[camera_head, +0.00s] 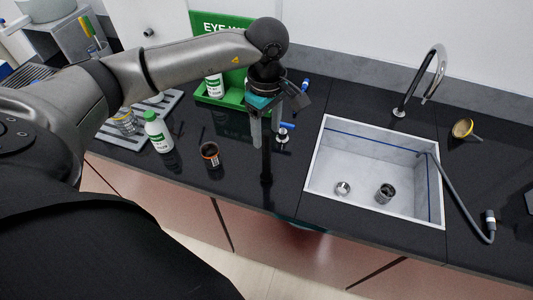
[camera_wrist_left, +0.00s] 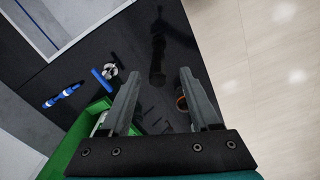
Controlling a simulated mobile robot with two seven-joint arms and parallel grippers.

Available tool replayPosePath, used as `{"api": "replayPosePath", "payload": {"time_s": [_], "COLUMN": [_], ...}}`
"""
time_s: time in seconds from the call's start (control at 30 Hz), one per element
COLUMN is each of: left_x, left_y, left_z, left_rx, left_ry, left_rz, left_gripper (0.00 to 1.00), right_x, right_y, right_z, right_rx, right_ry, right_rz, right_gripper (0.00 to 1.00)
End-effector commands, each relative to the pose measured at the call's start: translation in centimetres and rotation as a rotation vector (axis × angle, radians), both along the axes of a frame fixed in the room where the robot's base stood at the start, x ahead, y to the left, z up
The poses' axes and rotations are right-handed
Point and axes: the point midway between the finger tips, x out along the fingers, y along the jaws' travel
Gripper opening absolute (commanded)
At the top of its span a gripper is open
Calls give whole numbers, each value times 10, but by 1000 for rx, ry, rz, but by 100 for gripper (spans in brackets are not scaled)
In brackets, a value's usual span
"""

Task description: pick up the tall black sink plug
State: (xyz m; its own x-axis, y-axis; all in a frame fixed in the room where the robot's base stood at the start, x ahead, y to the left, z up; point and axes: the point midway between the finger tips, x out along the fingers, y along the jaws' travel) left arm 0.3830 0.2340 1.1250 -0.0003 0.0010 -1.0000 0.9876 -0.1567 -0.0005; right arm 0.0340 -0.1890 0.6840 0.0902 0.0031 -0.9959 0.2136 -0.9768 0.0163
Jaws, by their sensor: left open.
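The tall black sink plug (camera_head: 266,166) stands upright on the black counter, left of the sink. My left gripper (camera_head: 266,138) points down over it with its fingers apart, and the plug's upper part shows near the fingertips. I cannot tell whether the fingers touch it. In the left wrist view the open fingers (camera_wrist_left: 160,76) show with a dark upright shape, likely the plug (camera_wrist_left: 157,58), beyond and between the tips. It blends into the dark counter. My right gripper is in neither view.
The sink (camera_head: 340,165) lies to the right, with a tall faucet (camera_head: 428,72). A blue-handled tap (camera_head: 283,135) stands close behind the gripper. A brown jar (camera_head: 210,154) and a white bottle (camera_head: 158,133) stand left. A green eyewash stand (camera_head: 222,100) is behind.

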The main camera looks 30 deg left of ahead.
Motion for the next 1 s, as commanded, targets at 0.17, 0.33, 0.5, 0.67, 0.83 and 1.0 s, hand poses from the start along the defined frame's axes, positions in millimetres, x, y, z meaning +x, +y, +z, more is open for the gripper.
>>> {"api": "replayPosePath", "payload": {"time_s": [0.17,0.33,0.5,0.67,0.83,1.0], "left_x": [0,2,3,3,3,3], "left_y": [0,2,2,3,3,2], "left_z": [-11,-35,-55,-59,-58,-58], "left_rx": [-1,0,-2,0,-1,-1], "left_ry": [3,6,1,-1,0,0], "left_rz": [1,2,1,0,0,0], "left_gripper": [63,63,63,63,56,37], "right_x": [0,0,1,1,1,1], "right_y": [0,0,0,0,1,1], "right_z": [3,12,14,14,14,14], "right_rx": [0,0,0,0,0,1], "right_ry": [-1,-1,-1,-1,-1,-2], "right_rz": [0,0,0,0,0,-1], "right_gripper": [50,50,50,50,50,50]}}
